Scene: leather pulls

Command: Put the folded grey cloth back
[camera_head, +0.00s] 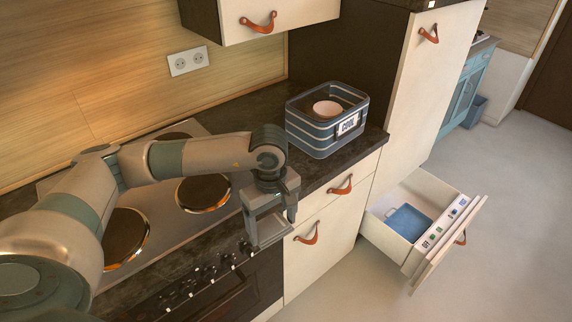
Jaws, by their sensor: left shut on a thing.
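My left gripper (270,213) is above the front edge of the counter, over the oven front. It is shut on a folded grey cloth (268,233), which hangs flat below the fingers. The open drawer (380,207) is low on the right, with white walls. A blue folded thing (408,222) lies in its larger part. The gripper and the cloth are left of the drawer and higher than it. My right gripper is not in view.
A blue striped container (316,138) with a pinkish bowl (327,108) stands on the counter. The hob (160,222) lies under my left arm. Closed cabinet fronts (325,245) with leather pulls stand between the oven and drawer. The floor (520,190) is clear.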

